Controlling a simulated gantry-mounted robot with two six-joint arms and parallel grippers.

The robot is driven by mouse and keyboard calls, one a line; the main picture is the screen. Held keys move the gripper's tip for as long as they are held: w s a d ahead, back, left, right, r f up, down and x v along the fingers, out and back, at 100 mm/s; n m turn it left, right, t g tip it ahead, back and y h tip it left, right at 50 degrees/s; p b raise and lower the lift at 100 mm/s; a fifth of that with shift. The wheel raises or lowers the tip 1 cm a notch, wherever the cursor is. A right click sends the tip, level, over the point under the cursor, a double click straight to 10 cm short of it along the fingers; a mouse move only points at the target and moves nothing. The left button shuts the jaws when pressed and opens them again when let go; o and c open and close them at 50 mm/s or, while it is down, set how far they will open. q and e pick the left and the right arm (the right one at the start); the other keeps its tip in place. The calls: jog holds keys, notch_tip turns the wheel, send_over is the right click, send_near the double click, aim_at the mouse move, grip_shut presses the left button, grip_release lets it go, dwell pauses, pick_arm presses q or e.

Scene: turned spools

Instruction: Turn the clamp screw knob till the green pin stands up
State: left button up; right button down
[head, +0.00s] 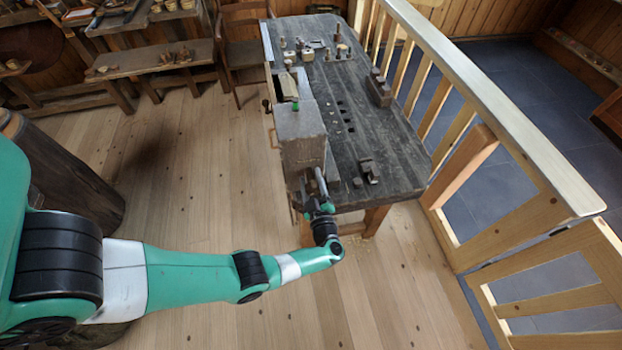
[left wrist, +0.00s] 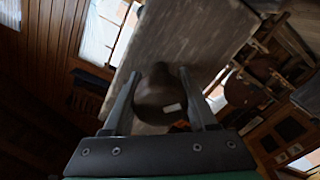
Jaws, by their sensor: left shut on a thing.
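The clamp screw knob (left wrist: 156,98) is a dark, rounded piece with a small pale mark, between the two fingers of my left gripper (left wrist: 158,76) in the left wrist view. My left gripper (head: 314,196) is shut on the knob at the near end of the bench, where the gripper hides the knob in the head view. A large grey-brown block (head: 300,138) stands just beyond it. The green pin (head: 295,105) shows as a small green spot at the block's far edge; I cannot tell its full height or tilt. My right gripper is not in view.
The dark workbench (head: 375,125) carries a small dark piece (head: 369,171) near its front, a dark block (head: 379,88) on its right side and several turned pieces at the back. A wooden railing (head: 490,110) runs along the right. The floor left of the bench is clear.

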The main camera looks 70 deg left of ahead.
pick_arm(q)
jog(key=o, duration=1.1)
jog(key=shift+d+r, duration=0.1)
jog(key=shift+c, duration=0.2)
jog(key=shift+o, duration=1.1)
jog(key=shift+w+d, duration=0.1)
jog(key=shift+d, duration=0.05)
jog(key=shift+o, duration=0.4)
jog(key=s+d, duration=0.2)
jog(key=d, duration=0.9)
jog(key=shift+d, duration=0.15)
jog(key=shift+s, duration=0.1)
